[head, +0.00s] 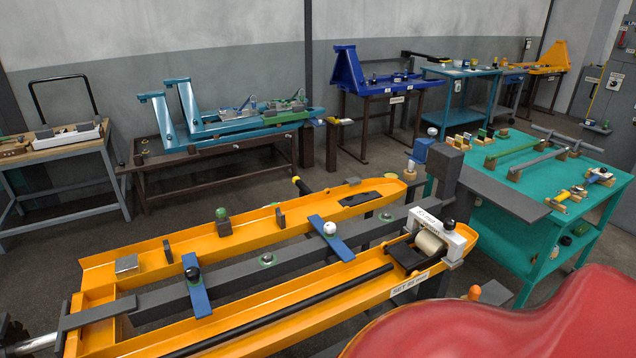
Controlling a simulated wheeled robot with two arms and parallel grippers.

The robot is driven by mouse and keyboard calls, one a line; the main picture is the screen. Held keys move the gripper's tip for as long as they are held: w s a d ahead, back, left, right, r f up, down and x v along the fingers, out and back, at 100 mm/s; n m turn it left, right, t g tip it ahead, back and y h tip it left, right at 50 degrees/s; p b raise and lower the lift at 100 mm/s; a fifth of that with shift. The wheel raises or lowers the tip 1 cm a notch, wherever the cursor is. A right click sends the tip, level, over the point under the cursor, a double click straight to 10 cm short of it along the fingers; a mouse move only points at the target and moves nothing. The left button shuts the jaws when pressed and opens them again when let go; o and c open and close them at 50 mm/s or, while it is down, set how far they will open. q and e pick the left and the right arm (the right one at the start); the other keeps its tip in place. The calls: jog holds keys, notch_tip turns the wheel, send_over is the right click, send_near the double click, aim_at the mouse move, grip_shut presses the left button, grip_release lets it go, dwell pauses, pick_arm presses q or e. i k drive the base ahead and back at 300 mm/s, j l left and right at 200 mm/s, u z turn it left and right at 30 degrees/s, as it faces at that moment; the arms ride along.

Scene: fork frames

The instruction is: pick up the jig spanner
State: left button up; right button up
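I cannot make out for certain which object is the jig spanner. On the teal table (512,232) at the right lie a long green bar (515,150) and a long grey bar (538,162), each on small wooden blocks. Small tools with yellow and blue parts (600,175) lie near that table's right edge. The orange fork frame (240,240) in front carries two flat blue bars with knobs, one at the left (198,297) and one near the middle (338,247). Neither of my grippers can be made out.
A white roller unit (447,240) sits at the orange frame's right end. A grey plate (500,195) juts out beside the teal table. A large red rounded surface (500,325) covers the lower right. Light-blue (195,120) and dark-blue (347,70) frames stand behind, with floor between.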

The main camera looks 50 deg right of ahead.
aim_at(562, 196)
jog(key=z, duration=3.15)
jog(key=u, duration=0.45)
jog(key=i+l+u, duration=0.6)
jog(key=l+u, duration=0.2)
